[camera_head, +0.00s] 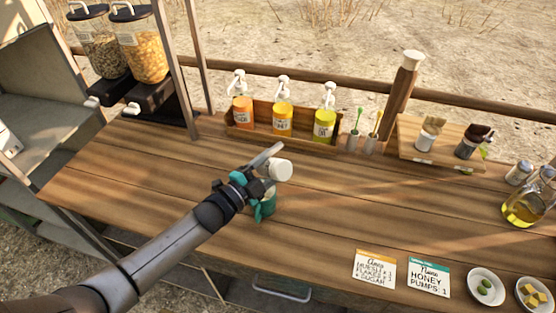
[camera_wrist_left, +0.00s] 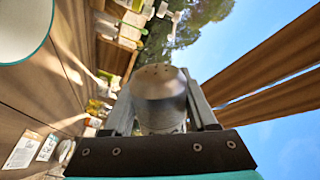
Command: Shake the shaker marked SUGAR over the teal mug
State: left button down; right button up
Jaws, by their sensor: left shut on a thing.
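My left gripper (camera_head: 262,177) is shut on a shaker (camera_head: 281,169) with a pale body. In the left wrist view the shaker (camera_wrist_left: 160,95) shows a metal top with small holes, between the two fingers. It is tipped roughly onto its side; no SUGAR mark is readable. The teal mug (camera_head: 266,209) stands on the counter below the gripper, partly hidden by it. In the left wrist view the mug (camera_wrist_left: 22,28) shows its white inside and teal rim at the upper left corner, apart from the shaker. My right gripper is not in view.
A wooden rack (camera_head: 262,134) holds orange, yellow and green pump bottles at the back. Order cards (camera_head: 375,269) and small dishes (camera_head: 487,287) lie front right. Other shakers (camera_head: 519,173) and an oil bottle (camera_head: 524,208) stand at right. The middle counter is clear.

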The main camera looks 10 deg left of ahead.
pick_arm(q)
notch_tip(320, 180, up, 2)
jog(key=shift+r+p, duration=0.15)
jog(key=shift+p, duration=0.45)
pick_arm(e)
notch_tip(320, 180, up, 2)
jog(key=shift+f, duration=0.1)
pick_arm(q)
notch_tip(320, 180, down, 5)
jog(key=b, duration=0.4)
jog(key=shift+b, duration=0.3)
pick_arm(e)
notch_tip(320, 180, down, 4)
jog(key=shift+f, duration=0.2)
